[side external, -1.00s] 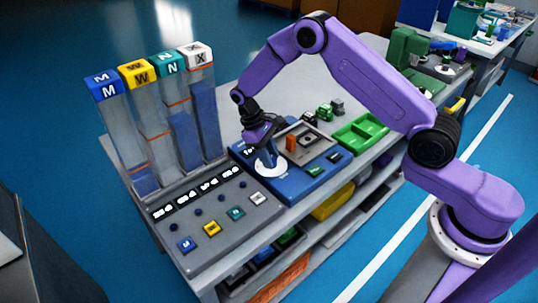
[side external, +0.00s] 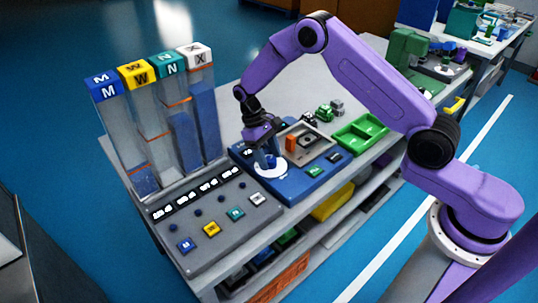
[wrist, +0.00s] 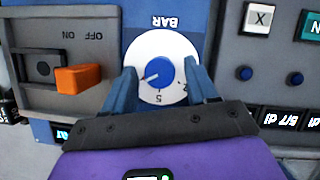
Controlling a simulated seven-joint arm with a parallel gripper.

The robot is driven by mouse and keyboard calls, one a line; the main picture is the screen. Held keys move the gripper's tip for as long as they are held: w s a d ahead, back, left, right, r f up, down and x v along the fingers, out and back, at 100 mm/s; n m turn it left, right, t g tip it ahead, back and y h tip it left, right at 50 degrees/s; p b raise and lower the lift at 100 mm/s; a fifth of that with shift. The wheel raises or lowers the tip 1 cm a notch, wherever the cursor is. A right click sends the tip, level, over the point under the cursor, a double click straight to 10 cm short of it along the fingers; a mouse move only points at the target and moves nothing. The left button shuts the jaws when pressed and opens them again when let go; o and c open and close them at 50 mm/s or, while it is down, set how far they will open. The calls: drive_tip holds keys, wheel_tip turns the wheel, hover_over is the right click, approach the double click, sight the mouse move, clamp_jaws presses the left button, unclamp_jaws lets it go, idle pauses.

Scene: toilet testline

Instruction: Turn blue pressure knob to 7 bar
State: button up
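The blue pressure knob (wrist: 160,73) sits in the middle of a round white dial (wrist: 158,43) marked BAR, with the text upside down in the wrist view. A 5 and a 2 show at the dial's lower part; other marks are hidden or too small. The knob's light pointer mark aims to the lower left in that view. My gripper (wrist: 162,76) is over the dial, with one blue finger on each side of the knob. A gap shows between each finger and the knob. In the side view my gripper (side external: 267,158) is down at the white dial (side external: 270,171).
An orange switch (wrist: 78,78) with ON/OFF lettering is close left of my fingers in the wrist view. Lettered buttons, including X (wrist: 260,17), are to the right. In the side view, clear columns (side external: 205,115) stand behind the button panel (side external: 218,222), and a green tray (side external: 360,133) is to the right.

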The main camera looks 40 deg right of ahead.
idle(0.3)
drive_tip(key=v, duration=1.7)
drive_tip(key=shift+w, duration=0.15)
drive_tip(key=shift+a+r, duration=0.15)
